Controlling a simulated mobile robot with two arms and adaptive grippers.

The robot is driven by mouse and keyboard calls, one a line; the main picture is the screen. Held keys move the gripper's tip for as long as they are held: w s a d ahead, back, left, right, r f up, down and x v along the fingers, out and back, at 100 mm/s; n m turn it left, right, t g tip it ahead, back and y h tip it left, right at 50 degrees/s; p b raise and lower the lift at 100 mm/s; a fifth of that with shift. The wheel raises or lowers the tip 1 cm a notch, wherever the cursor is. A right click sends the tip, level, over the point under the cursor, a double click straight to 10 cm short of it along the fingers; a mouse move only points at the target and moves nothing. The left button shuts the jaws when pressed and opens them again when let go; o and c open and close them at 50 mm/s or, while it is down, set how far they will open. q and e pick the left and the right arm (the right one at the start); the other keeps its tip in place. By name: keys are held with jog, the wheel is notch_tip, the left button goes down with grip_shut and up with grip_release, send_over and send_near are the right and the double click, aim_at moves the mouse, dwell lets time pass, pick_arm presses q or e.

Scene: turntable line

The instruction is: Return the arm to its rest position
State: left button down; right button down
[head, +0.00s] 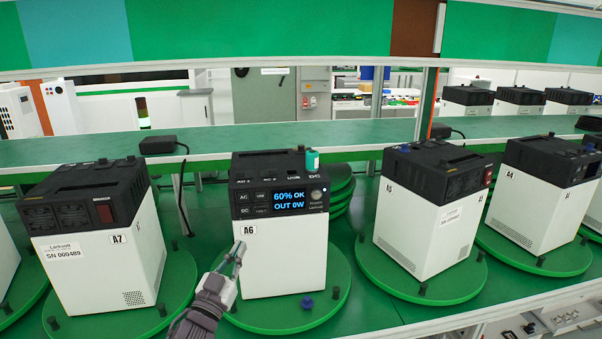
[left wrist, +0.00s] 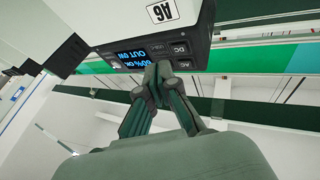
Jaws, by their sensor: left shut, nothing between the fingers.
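My left gripper (head: 240,250) is at the lower middle of the head view, in front of the left side of power unit A6 (head: 284,258). Its fingers are shut with nothing between them; I cannot tell whether they touch the unit. In the left wrist view the closed fingertips (left wrist: 160,78) show below the lit display (left wrist: 137,58) of A6, which appears tilted. In the head view the display (head: 289,200) reads "60% OK OUT 0W". My right gripper is not in view.
A6 stands on a green turntable (head: 262,320) with a blue knob (head: 307,302) on it. Unit A7 (head: 102,262) stands left, A5 (head: 428,240) and A4 (head: 532,205) right, on turntables. A green shelf (head: 330,134) runs behind, and a green overhead panel (head: 270,28) spans the top.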

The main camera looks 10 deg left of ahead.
pick_arm(q)
jog(key=s+a+f+n+g+y, duration=0.2)
jog(key=s+f+n+g+y, duration=0.45)
jog(key=s+f, duration=0.8)
jog(key=s+d+f+m+g+h, duration=0.15)
jog(key=s+g, duration=0.25)
jog(key=s, duration=0.4)
jog(key=s+f+m+g, duration=0.1)
jog(key=s+f+g, duration=0.2)
jog(key=s, duration=0.5)
jog(key=s+d+f+m+g+h, duration=0.15)
jog(key=s+g, duration=0.25)
jog(key=s, duration=0.4)
notch_tip(320, 180, down, 27)
jog(key=s+g, duration=0.2)
jog(key=s+a+f+y, duration=0.1)
jog(key=s+a+f, duration=0.2)
jog(key=s+f, duration=1.3)
jog(key=shift+s+a+m+g, duration=0.2)
jog(key=shift+s+m+g, duration=0.15)
jog(key=shift+g, duration=0.1)
